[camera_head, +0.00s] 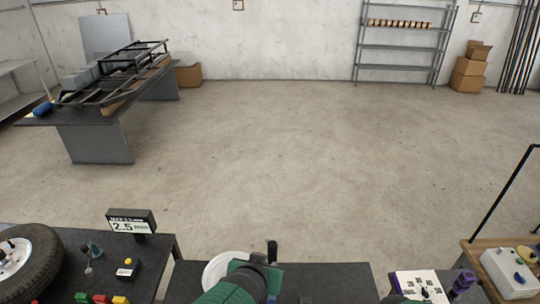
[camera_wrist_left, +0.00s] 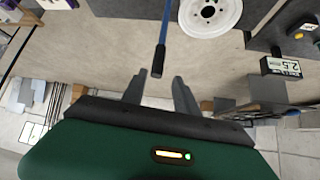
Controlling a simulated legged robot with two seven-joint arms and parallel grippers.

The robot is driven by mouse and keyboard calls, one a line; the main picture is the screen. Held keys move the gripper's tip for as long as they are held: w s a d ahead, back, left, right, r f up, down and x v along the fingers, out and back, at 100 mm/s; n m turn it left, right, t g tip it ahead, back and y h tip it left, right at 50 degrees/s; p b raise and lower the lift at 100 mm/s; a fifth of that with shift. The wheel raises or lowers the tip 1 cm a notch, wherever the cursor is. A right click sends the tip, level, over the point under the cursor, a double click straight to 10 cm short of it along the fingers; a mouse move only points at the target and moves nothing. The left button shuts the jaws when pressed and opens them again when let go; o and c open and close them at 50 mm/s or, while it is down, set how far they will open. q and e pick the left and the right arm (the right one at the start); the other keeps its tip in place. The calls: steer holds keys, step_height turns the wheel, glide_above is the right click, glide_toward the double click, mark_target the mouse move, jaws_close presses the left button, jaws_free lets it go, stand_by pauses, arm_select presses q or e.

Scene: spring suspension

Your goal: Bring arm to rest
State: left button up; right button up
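My left arm, green with a black wrist, comes up at the bottom middle of the head view, its left gripper (camera_head: 268,258) over the front table. In the left wrist view the two grey fingers of the left gripper (camera_wrist_left: 158,88) stand apart with nothing between them. A blue rod with a black handle (camera_wrist_left: 158,62) shows beyond the fingertips, apparently apart from them. A white round wheel disc (camera_wrist_left: 210,14) lies nearby; the arm partly covers the disc in the head view (camera_head: 218,270).
A tyre (camera_head: 35,262), a display reading 2.5 (camera_head: 131,223) and small coloured parts occupy the left table. A numbered white panel (camera_head: 420,285) and a wooden bench (camera_head: 485,258) stand at right. A far table (camera_head: 95,140) holds a black frame. The middle floor is clear.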

arm_select(q)
steer(key=s+a+f+g+b, duration=0.2)
steer(key=s+a+f+b, duration=0.2)
steer(key=f+b, duration=0.3)
steer(key=s+a+f+n+g+y+b, duration=0.1)
steer(key=s+a+f+b, duration=0.4)
steer(key=f, duration=0.8)
steer(key=s+a+f+n+g+b, duration=0.1)
steer(key=s+a+f+g+b, duration=0.2)
steer(key=a+f+b, duration=0.5)
step_height(320, 180, down, 3)
steer(key=shift+s+r+y+b, duration=0.1)
steer(key=shift+s+y+b, duration=0.2)
steer(key=shift+s+b, duration=0.35)
steer(key=shift+a, duration=0.15)
